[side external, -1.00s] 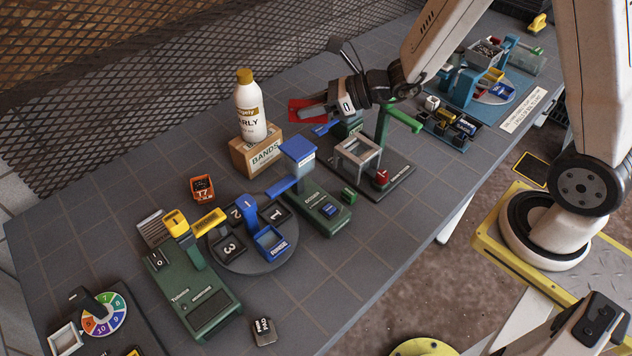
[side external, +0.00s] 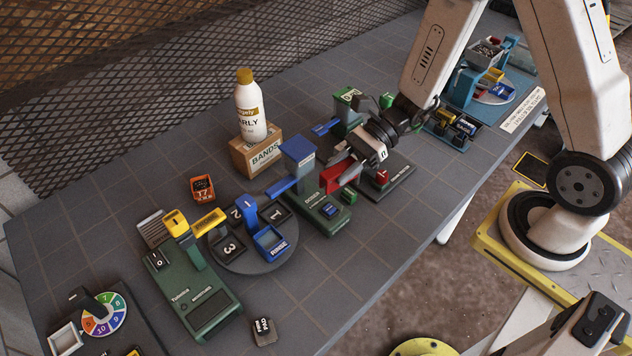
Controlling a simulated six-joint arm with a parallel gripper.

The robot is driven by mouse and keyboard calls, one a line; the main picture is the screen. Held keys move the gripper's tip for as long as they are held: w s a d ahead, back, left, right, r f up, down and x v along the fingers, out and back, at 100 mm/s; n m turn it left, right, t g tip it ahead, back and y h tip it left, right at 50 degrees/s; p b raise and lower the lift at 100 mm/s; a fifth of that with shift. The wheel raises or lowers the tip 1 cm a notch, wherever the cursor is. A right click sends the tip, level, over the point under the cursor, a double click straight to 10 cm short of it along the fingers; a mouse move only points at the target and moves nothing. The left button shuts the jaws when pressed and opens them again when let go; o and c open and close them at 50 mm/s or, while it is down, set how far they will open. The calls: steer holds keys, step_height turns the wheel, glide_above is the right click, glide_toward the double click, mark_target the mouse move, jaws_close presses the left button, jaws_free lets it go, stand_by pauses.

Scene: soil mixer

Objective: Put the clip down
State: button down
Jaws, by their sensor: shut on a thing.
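My gripper (side external: 337,175) is low over the right middle of the bench, beside the green dosing device (side external: 318,212) with the blue hopper. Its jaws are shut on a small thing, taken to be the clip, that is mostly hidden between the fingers. A red piece (side external: 348,172) shows at the jaws. I cannot tell whether it is the clip or part of the fingers. I also cannot tell whether the held thing touches anything below. The dark stand (side external: 400,183) with a red block (side external: 382,177) is partly covered by my gripper.
A white bottle (side external: 249,108) with a gold cap stands on a wooden BANDS box (side external: 256,158). A round turntable (side external: 250,262) with numbered pads and a green device (side external: 195,295) stand to the left. Bare bench (side external: 320,290) lies in front. A mesh fence runs behind.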

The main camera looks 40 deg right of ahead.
steer(key=s+d+f+n+g+h, duration=0.2)
steer(key=s+f+n+g+h, duration=0.15)
steer(key=s+n+g, duration=0.5)
steer(key=s+d+f+n+g+h, duration=0.2)
steer(key=s+n+g+h, duration=0.25)
steer(key=s, duration=0.65)
steer(key=s+d+f+n+t+h, duration=0.1)
steer(key=d+n+t+h, duration=0.5)
steer(key=d+n+h, duration=1)
steer(key=shift+d+f+n+h, duration=0.2)
steer(key=shift+f+n+h, duration=0.6)
steer(key=shift+n, duration=1.2)
steer(key=shift+r, duration=0.1)
steer(key=w+d+f, duration=0.1)
steer(key=w+f, duration=0.1)
steer(key=w, duration=0.2)
steer(key=w+d+f, duration=0.2)
steer(key=w+f, duration=0.1)
steer(key=w+d+f, duration=0.2)
steer(key=w+f, duration=0.1)
steer(key=w, duration=0.1)
steer(key=shift+w+f, duration=0.25)
steer(key=shift+w, duration=0.1)
steer(key=shift+w+d+f, duration=0.1)
steer(key=shift+w+f, duration=0.2)
steer(key=shift+f, duration=0.05)
